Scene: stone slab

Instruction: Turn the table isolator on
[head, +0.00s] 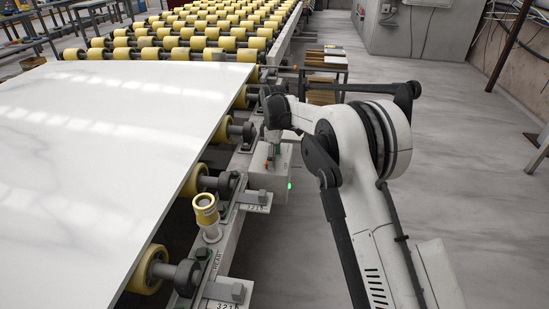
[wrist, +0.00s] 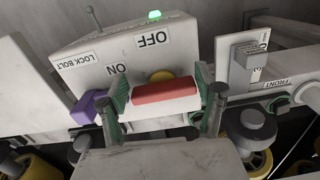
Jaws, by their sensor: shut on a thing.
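The isolator is a pale grey box (wrist: 190,45) on the roller table's side, also seen in the head view (head: 262,180). Its "OFF" label (wrist: 153,38) and "ON" label (wrist: 116,69) appear upside down in the wrist view. A red handle (wrist: 165,92) lies crosswise in front of a yellow hub (wrist: 158,75). My gripper (wrist: 163,100) has a green-padded finger at each end of the handle and is shut on it. A purple block (wrist: 90,106) sits left of it, near the "LOCK BOLT" label (wrist: 77,62). A green lamp (wrist: 155,15) is lit.
A white stone slab (head: 110,120) covers the rollers at left. A yellow-topped post (head: 206,213) and brackets (head: 255,202) stand along the rail nearer than the box. In the wrist view a bracket marked "FRONT" (wrist: 275,83) is at right. Open floor (head: 465,150) lies to the right.

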